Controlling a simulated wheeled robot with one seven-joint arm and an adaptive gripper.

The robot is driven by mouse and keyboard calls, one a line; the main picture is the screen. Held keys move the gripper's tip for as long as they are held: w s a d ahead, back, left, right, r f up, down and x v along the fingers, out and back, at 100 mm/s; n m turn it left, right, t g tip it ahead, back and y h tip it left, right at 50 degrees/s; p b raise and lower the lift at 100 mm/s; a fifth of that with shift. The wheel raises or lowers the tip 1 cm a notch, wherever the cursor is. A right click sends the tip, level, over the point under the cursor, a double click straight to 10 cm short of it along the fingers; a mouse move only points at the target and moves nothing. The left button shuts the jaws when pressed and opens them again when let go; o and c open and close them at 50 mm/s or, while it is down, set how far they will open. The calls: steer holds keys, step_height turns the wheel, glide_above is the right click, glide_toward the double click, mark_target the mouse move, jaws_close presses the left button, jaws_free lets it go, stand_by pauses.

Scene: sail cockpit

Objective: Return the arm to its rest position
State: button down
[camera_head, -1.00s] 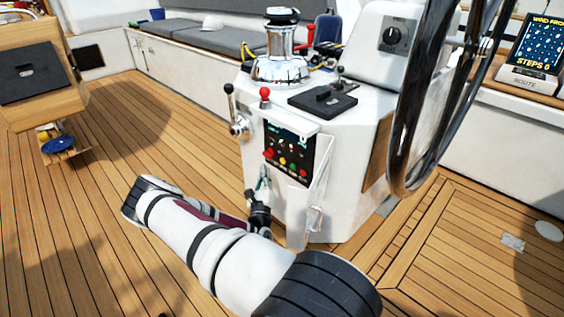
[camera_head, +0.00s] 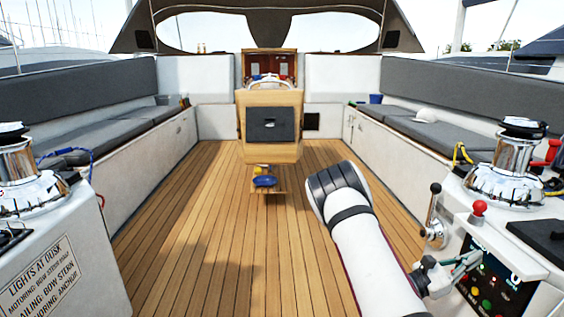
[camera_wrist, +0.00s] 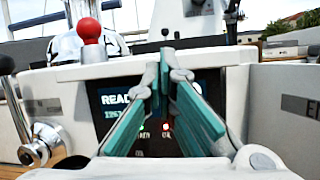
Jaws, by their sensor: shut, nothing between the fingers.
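My white arm (camera_head: 372,262) comes up from the bottom of the head view, right of centre, and is bent at a dark-banded joint. My gripper (camera_head: 468,262) is at the lower right, in front of the right console's dark panel (camera_head: 490,284). In the wrist view its teal fingers (camera_wrist: 166,72) are shut and empty. They cover the middle of the lit panel (camera_wrist: 112,97), whose text is partly hidden. I cannot tell whether the fingertips touch the panel.
A red-knobbed lever (camera_head: 479,208) and a black-knobbed lever (camera_head: 434,205) stand close to my gripper. A chrome winch (camera_head: 508,172) tops the right console. A wooden table (camera_head: 271,150) stands ahead. The deck (camera_head: 215,230) left of my arm is open.

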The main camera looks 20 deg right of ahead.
steer(key=s+a+r+m+g+y, duration=0.7)
steer(key=s+a+r+m+y, duration=0.4)
steer(key=s+a+m, duration=0.15)
steer(key=s+a+r+m+t+y, duration=0.1)
steer(key=s+a+t+y, duration=0.3)
steer(key=a, duration=0.6)
steer(key=s+a+r+m+t+y, duration=0.1)
steer(key=s+a+t+y, duration=0.25)
steer(key=a, duration=0.55)
steer(key=s+a+r+m+t+y, duration=0.1)
steer(key=s+a+t+y, duration=0.25)
steer(key=a, duration=0.65)
step_height(320, 180, up, 32)
steer(key=t+p, duration=0.3)
steer(key=p, duration=2.7)
steer(key=shift+s+d+r, duration=0.15)
steer(key=shift+s+d, duration=0.15)
steer(key=shift+n, duration=0.25)
